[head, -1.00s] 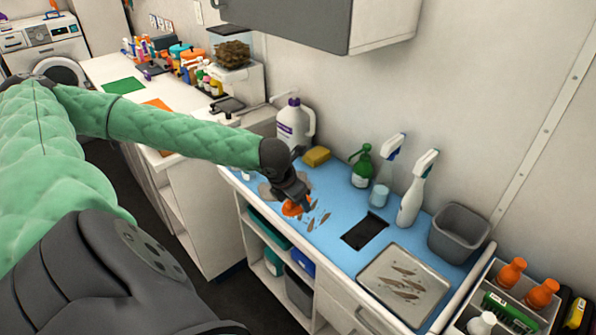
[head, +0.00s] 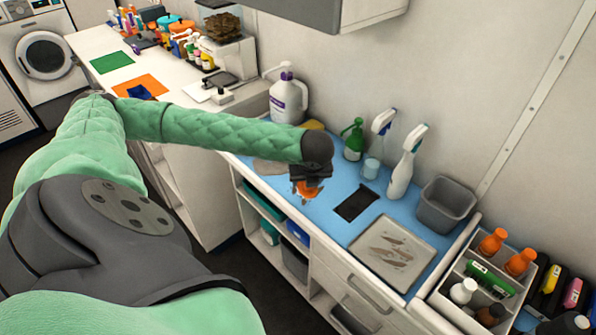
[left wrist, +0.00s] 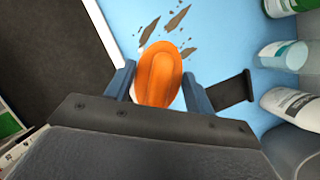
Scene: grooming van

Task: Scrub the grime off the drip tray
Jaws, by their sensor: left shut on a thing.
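The drip tray (head: 376,266) is a shallow, pale metal tray on the blue worktop, with brown grime streaks across its middle. My left gripper (head: 305,186) is shut on an orange scrubber (head: 308,190) with a rounded back, low over the worktop and left of the tray. In the left wrist view the orange scrubber (left wrist: 158,75) sits between the two fingers (left wrist: 158,88), with a white edge at its left. Brown flecks (left wrist: 170,27) lie on the blue surface just beyond it. Whether the scrubber touches the surface I cannot tell. My right gripper is not seen.
A black pad (head: 356,203) lies between gripper and tray. A large white jug (head: 287,97) is behind my arm. A bottle caddy (head: 450,285) is right of the tray.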

